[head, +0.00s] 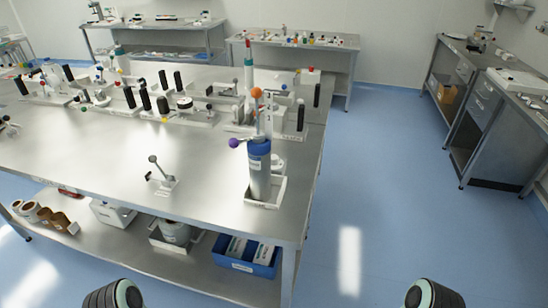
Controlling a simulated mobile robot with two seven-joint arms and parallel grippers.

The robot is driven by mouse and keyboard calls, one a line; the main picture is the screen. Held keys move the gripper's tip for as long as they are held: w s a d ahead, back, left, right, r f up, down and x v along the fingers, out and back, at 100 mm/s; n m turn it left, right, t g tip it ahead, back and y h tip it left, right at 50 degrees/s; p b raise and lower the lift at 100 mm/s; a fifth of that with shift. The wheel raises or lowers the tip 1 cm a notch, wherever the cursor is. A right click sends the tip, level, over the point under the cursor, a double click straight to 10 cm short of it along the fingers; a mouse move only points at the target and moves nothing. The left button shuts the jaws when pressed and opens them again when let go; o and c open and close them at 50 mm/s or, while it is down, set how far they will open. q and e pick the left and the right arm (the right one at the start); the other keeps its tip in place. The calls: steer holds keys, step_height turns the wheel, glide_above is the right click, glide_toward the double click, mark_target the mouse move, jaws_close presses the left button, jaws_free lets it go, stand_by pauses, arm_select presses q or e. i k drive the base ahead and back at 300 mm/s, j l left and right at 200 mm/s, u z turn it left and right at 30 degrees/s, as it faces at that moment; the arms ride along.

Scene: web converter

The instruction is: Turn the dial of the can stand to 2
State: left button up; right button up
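What looks like the can stand is near the right front corner of the steel table (215,190). It has a grey can (260,182) with a blue top (259,147), upright in a white tray (265,205). A white upright strip with small marks (268,118) rises behind the can. An orange ball knob (257,93) is at the upper part and a purple ball knob (234,142) sticks out to the left. I cannot tell which part is the dial or read its setting. Neither gripper shows; only dark rounded parts of my arms appear at the bottom edge.
A small lever device (161,174) stands left of the can. Several black-handled devices (145,98) crowd the table's back. The lower shelf holds a blue bin (245,256) and white boxes. Blue floor (385,200) is clear to the right, up to the side counters (484,110).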

mark_target(274, 159)
steer(key=z, duration=2.55)
steer(key=i+l, duration=0.15)
steer(key=i, duration=0.25)
steer(key=i+l, duration=0.15)
steer(key=i, duration=0.3)
steer(key=i+j+u, duration=0.15)
steer(key=i+u, duration=0.15)
steer(key=u, duration=0.2)
steer(key=i+u, duration=0.3)
steer(key=u, duration=0.2)
steer(key=i+u, duration=0.45)
steer(key=i+j+u, duration=0.15)
steer(key=i+u, duration=0.25)
steer(key=i, duration=0.3)
steer(key=i+l+u, duration=0.1)
steer(key=i+u, duration=0.3)
steer(key=i, duration=0.25)
steer(key=i+u, duration=0.2)
steer(key=u, duration=0.25)
steer(key=i+l+u, duration=0.1)
steer(key=u, duration=0.3)
steer(key=i+l+u, duration=0.2)
steer(key=u, duration=0.25)
steer(key=i, duration=0.1)
